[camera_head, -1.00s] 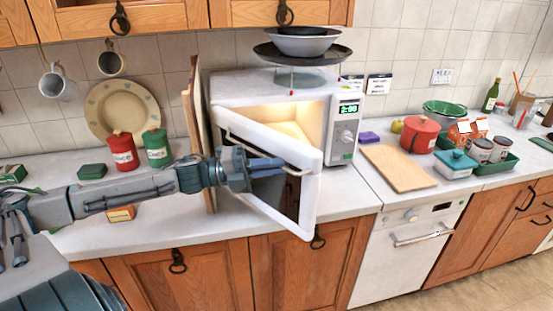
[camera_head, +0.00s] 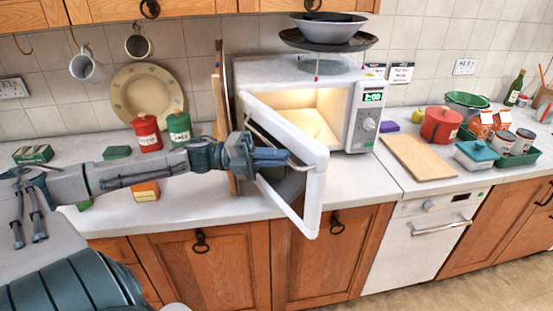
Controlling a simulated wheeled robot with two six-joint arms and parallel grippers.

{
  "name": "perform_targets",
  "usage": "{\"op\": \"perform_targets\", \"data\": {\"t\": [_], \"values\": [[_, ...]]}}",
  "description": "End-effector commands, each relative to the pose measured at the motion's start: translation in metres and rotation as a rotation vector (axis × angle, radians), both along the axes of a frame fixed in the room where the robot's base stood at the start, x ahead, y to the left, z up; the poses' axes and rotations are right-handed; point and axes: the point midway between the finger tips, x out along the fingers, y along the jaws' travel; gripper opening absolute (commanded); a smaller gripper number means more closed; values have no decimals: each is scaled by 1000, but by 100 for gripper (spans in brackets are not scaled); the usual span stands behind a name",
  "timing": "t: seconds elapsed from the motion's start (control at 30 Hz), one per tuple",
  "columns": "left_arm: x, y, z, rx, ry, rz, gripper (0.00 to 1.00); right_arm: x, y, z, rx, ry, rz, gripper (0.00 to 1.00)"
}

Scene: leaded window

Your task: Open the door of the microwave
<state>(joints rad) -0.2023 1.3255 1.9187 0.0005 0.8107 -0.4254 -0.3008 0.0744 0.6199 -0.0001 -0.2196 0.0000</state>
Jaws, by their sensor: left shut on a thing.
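The white microwave (camera_head: 366,118) stands on the counter with its cavity lit and its display on. Its door (camera_head: 312,195) stands well open, hinged at the left and swung out toward me over the counter's front edge. My left gripper (camera_head: 288,160) reaches in from the left across the door and is shut on the door handle (camera_head: 303,166) near the door's free edge. The fingers partly hide the handle. My right gripper is not in view.
A pan and bowl (camera_head: 328,32) sit above the microwave. A wooden board (camera_head: 220,110) stands upright at its left, near red (camera_head: 147,133) and green (camera_head: 180,129) canisters. A chopping board (camera_head: 418,157) lies to the right. The counter before the microwave is mostly clear.

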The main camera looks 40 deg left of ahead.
Motion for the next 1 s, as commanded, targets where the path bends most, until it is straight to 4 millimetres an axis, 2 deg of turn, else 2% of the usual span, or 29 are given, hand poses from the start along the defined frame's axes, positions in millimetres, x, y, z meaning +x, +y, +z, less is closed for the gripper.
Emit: {"op": "perform_targets", "data": {"t": [0.23,0.27,0.3,0.37,0.7,0.87,0.9,0.93,1.0], "values": [[0,0,1,-1,-1,1,0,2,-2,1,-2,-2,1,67],[0,0,1,-1,-1,1,15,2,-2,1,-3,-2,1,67],[0,0,1,-1,-1,1,23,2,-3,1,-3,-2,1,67],[0,0,1,-1,-1,1,31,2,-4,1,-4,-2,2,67],[0,0,4,0,-1,0,31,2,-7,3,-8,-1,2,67],[0,0,23,4,1,-1,31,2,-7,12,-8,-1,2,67],[0,0,35,5,2,-2,31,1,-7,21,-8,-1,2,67],[0,0,43,4,2,-1,32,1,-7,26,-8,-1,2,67],[-6,-4,45,-3,4,-3,46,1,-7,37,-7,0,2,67]]}}
